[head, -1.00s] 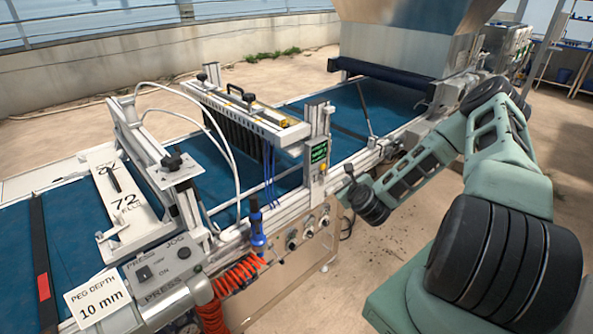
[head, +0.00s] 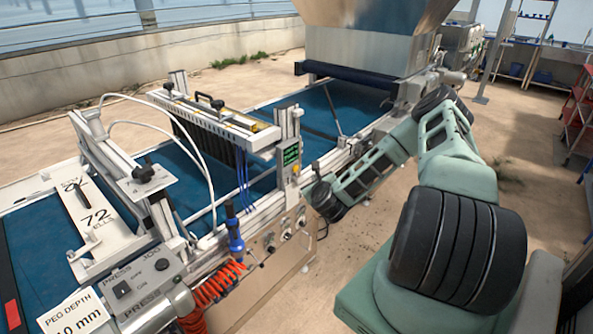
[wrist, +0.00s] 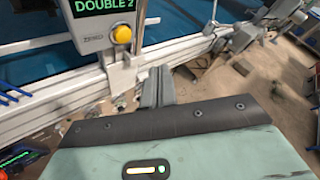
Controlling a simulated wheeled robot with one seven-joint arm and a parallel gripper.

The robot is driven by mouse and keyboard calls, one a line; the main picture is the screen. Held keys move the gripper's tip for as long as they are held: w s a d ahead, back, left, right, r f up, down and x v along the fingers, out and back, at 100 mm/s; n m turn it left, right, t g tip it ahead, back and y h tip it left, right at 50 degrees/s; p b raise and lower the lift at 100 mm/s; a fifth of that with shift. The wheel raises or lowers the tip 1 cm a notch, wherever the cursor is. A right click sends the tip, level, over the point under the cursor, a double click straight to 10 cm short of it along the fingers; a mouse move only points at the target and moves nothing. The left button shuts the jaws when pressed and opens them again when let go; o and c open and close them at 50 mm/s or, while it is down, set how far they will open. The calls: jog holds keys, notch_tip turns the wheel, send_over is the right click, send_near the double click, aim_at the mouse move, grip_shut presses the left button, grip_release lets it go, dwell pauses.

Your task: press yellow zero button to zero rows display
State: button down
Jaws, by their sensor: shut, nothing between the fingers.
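The yellow zero button (wrist: 122,34) sits on the pale control box in the wrist view, with a "ZERO" label left of it. Above it, the display (wrist: 104,4) shows green text reading "DOUBLE 2"; its upper part is cut off. In the head view the display (head: 291,155) is on an upright post, with the yellow button (head: 296,169) below it. My gripper (wrist: 157,72) is shut and empty. Its fingertips appear below and right of the button in the wrist view, apart from it. In the head view the fingers are small and hard to make out beside the post.
The machine's metal rail (wrist: 55,120) runs below the box. A blue-handled tool (head: 234,232) and a red coiled hose (head: 212,290) hang at the machine's front, left of my arm. A large hopper (head: 362,50) stands at the back. Open floor lies right of the machine.

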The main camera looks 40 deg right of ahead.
jog(key=shift+w+a+b, duration=0.2)
jog(key=shift+w+b, duration=0.15)
jog(key=shift+w, duration=2.2)
jog(key=shift+w, duration=0.15)
jog(key=shift+w+a, duration=0.1)
jog(key=shift+w, duration=0.15)
jog(key=shift+w+b, duration=0.3)
jog(key=shift+w, duration=0.2)
dwell(0.9)
jog(key=shift+s, duration=0.9)
jog(key=shift+s+d+p, duration=0.15)
jog(key=shift+s, duration=1.1)
jog(key=shift+s+d+p, duration=0.1)
jog(key=shift+s+p, duration=0.05)
jog(key=shift+s, duration=1.1)
